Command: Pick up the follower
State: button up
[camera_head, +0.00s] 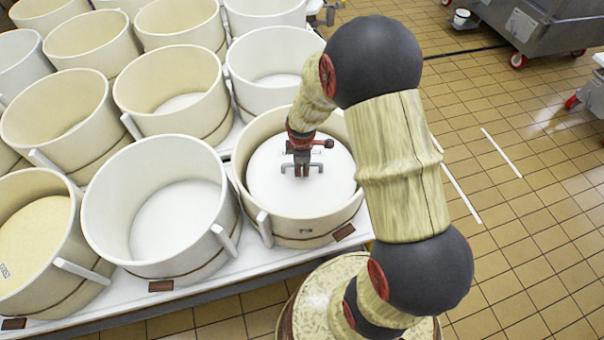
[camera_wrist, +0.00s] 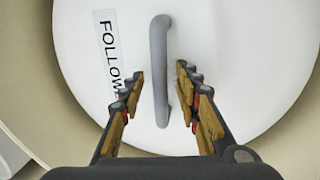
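The follower (camera_head: 325,195) is a white round disc lying inside a cream round vat (camera_head: 290,236) at the front right of the group. In the wrist view the follower (camera_wrist: 225,45) carries a label reading "FOLLOW", its end hidden by a finger. A grey bar handle (camera_wrist: 159,62) stands on the disc. My gripper (camera_wrist: 160,88) is open, with one finger on each side of the handle and a gap on both sides. In the head view my gripper (camera_head: 301,170) is over the disc, inside the vat's rim.
Several similar vats stand close together on a white table (camera_head: 250,258) to the left and behind. One vat (camera_head: 160,210) is directly left of the follower's vat. The tiled floor at right is mostly clear, with grey wheeled carts (camera_head: 545,30) at the back.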

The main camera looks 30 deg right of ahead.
jog(key=shift+c, duration=1.2)
grip_shut()
jog(key=shift+w+r, duration=0.1)
jog(key=shift+r, duration=0.05)
